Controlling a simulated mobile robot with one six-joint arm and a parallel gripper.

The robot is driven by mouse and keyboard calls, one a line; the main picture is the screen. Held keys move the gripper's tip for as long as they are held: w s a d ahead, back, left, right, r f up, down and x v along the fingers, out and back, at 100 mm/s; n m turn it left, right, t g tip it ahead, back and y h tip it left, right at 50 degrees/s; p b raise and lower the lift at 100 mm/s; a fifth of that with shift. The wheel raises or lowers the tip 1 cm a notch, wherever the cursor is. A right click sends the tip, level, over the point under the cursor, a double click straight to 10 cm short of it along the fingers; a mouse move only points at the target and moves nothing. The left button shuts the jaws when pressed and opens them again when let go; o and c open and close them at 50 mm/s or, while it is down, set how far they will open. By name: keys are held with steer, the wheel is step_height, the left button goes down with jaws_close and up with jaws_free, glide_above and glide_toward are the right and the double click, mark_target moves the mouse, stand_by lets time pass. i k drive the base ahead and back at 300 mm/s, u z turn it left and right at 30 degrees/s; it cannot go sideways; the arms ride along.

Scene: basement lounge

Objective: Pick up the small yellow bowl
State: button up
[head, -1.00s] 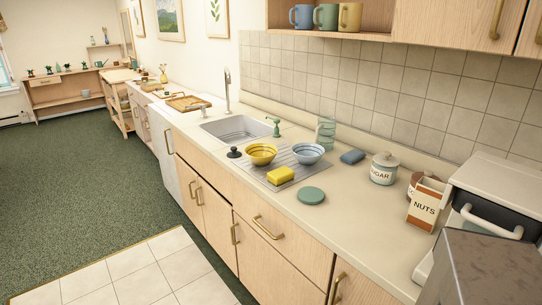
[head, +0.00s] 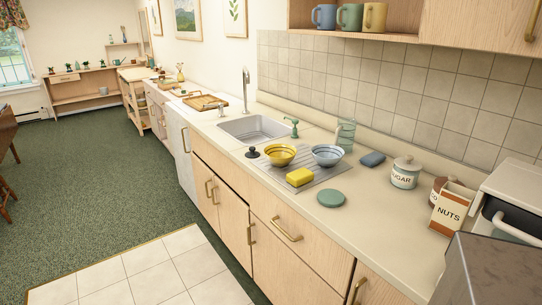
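The small yellow bowl (head: 280,155) stands upright on the grey ribbed drainboard (head: 318,174) beside the sink. It has dark stripes around it. A light blue striped bowl (head: 328,155) stands close to its right. A yellow sponge (head: 299,177) lies just in front of it, on the drainboard. A black knobbed stopper (head: 252,153) is at its left. My gripper is not in view.
The sink (head: 254,129) with its tap and a green soap pump (head: 291,128) lies behind the bowls. A glass jug (head: 346,134), green disc (head: 331,198), blue cloth (head: 372,159), sugar jar (head: 405,173) and nuts box (head: 451,208) stand rightward. The floor left of the cabinets is clear.

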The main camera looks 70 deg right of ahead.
mark_target(278, 155)
steer(key=i, duration=0.9)
steer(key=z, duration=0.05)
